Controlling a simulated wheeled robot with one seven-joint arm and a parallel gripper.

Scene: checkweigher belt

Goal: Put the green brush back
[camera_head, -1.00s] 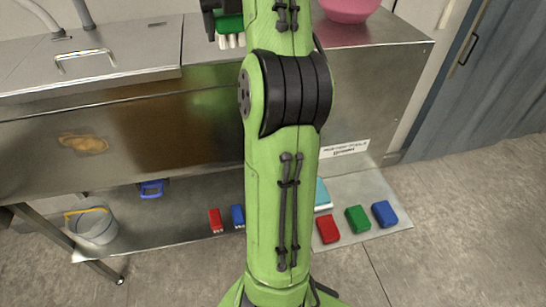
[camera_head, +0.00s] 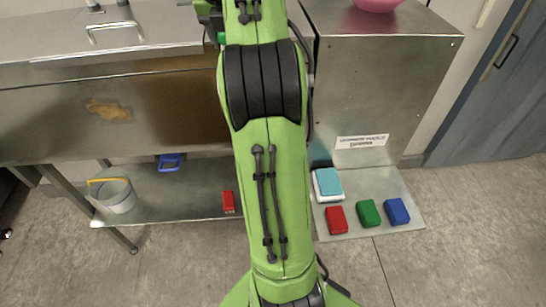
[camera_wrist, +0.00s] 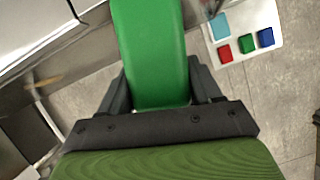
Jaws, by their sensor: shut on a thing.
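My gripper (camera_wrist: 160,85) is shut on the green brush (camera_wrist: 150,45), whose smooth green back fills the top middle of the wrist view. In the head view only a small green bit of the brush (camera_head: 221,38) shows beside my arm, above the steel bench. A red brush (camera_head: 228,202) with pale bristles lies on the low steel shelf (camera_head: 180,203), just left of my arm. My arm hides the middle of that shelf.
A bucket (camera_head: 118,195) and blue item (camera_head: 170,161) stand left. A pink bowl (camera_head: 375,4) is on the cabinet.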

